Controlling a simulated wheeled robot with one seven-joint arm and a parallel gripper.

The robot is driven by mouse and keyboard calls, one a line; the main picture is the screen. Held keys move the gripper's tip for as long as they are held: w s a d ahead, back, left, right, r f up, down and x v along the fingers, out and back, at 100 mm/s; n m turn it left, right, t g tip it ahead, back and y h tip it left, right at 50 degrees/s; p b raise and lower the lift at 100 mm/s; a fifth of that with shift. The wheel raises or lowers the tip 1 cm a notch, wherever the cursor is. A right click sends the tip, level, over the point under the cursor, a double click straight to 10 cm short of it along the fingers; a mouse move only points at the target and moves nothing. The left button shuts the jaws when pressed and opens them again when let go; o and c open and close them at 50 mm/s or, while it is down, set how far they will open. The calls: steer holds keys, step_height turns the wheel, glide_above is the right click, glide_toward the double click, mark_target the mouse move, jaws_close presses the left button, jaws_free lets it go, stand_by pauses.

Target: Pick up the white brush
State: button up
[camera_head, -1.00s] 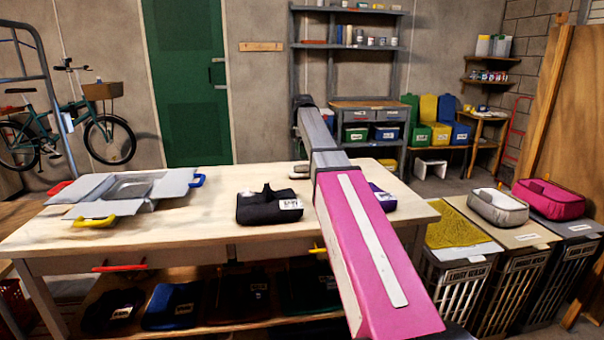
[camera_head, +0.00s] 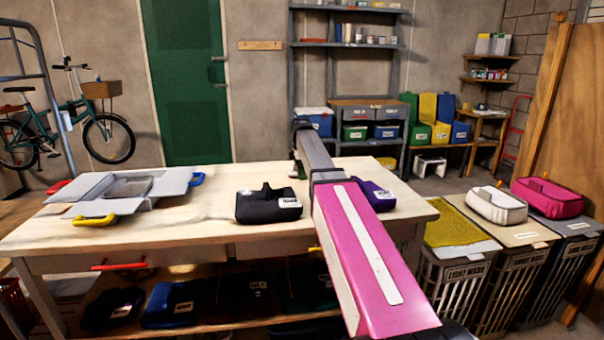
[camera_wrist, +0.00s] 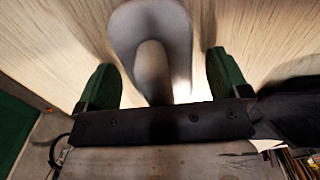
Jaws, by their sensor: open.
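The white brush (camera_wrist: 150,22) shows in the wrist view as a pale grey-white oval with a rounded handle, lying on the wooden table (camera_head: 60,230). My gripper (camera_wrist: 160,62) has its two green fingers apart, one on each side of the brush's handle. I see gaps between the handle and the fingers, so it is not gripped. The handle's near end is partly hidden by the gripper's dark body. In the head view my arm hides most of the gripper and the brush.
A black bundle (camera_head: 268,207) sits left of my arm and a purple one (camera_head: 376,196) sits right of it. An open grey case (camera_head: 125,190) lies on the table's left. Hampers (camera_head: 460,285) stand at the right. The table between case and black bundle is clear.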

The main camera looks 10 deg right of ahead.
steer(key=c, duration=1)
steer(key=shift+c, duration=0.2)
steer(key=shift+r, duration=0.1)
steer(key=shift+r, duration=0.55)
step_height(320, 180, up, 2)
steer(key=shift+r, duration=0.2)
steer(key=s+a+r, duration=0.6)
steer(key=a+r, duration=0.1)
steer(key=a, duration=0.3)
steer(key=shift+r, duration=0.15)
